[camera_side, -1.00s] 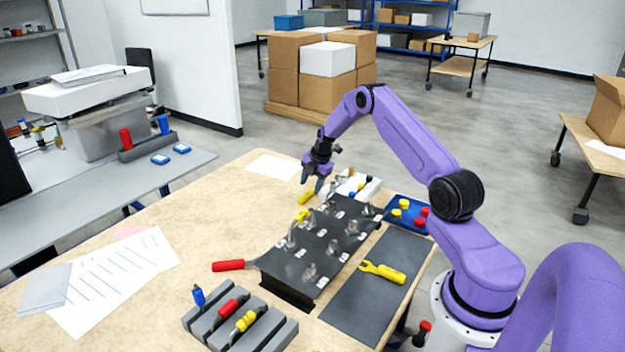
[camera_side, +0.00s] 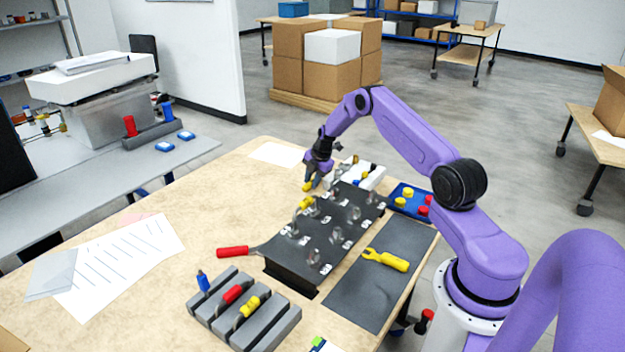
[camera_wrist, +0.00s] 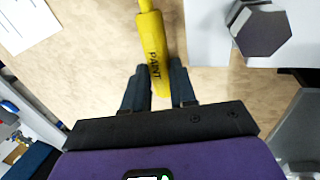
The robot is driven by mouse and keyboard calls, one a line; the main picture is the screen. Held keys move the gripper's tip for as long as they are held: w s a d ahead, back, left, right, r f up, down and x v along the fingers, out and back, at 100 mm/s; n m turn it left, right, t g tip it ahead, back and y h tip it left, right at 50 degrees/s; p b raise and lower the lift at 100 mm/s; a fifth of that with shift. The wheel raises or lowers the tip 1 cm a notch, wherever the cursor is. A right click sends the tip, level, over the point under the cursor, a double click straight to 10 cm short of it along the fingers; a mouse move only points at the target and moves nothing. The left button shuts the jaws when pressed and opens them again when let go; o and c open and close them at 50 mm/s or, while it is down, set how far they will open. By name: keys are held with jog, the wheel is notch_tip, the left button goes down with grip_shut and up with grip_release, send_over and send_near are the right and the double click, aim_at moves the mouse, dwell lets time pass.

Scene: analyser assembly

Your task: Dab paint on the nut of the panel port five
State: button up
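A yellow paint marker (camera_wrist: 152,45) with PAINT printed on it is at the table surface beyond the far end of the black panel. My gripper (camera_side: 313,184) is low over it. The black panel (camera_side: 296,256) carries several metal port fittings with nuts and small white labels. The labels are too small to read, so I cannot tell which is port five.
A white tray (camera_side: 372,180) stands right of my gripper, and a grey hexagonal piece (camera_wrist: 262,30) is on it. A blue tray (camera_side: 424,195) holds red and yellow caps. A yellow wrench (camera_side: 385,260) lies on a dark mat. A red-handled tool (camera_side: 233,252) and a grey tool rack (camera_side: 262,328) are nearer.

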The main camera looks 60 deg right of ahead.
grip_shut()
jog(key=shift+a+r, duration=0.25)
jog(key=shift+r, duration=0.75)
jog(key=shift+a+r, duration=0.3)
jog(key=shift+r, duration=0.7)
jog(key=shift+a+r, duration=0.25)
jog(key=shift+r, duration=0.75)
jog(key=a+r+m+g+h, duration=0.1)
jog(key=a+r+m, duration=0.2)
jog(key=a+m, duration=0.6)
jog(key=s+a+r+m+g+h, duration=0.1)
jog(key=a+m, duration=0.8)
jog(key=a, duration=0.9)
jog(key=shift+s+a+r+g+h, duration=0.15)
jog(key=shift+a+r+g+h, duration=0.1)
jog(key=shift+r+g+h, duration=0.7)
jog(key=shift+r+t+y, duration=0.2)
jog(key=shift+t+y, duration=0.05)
jog(key=shift+y, duration=0.1)
jog(key=shift+f, duration=0.1)
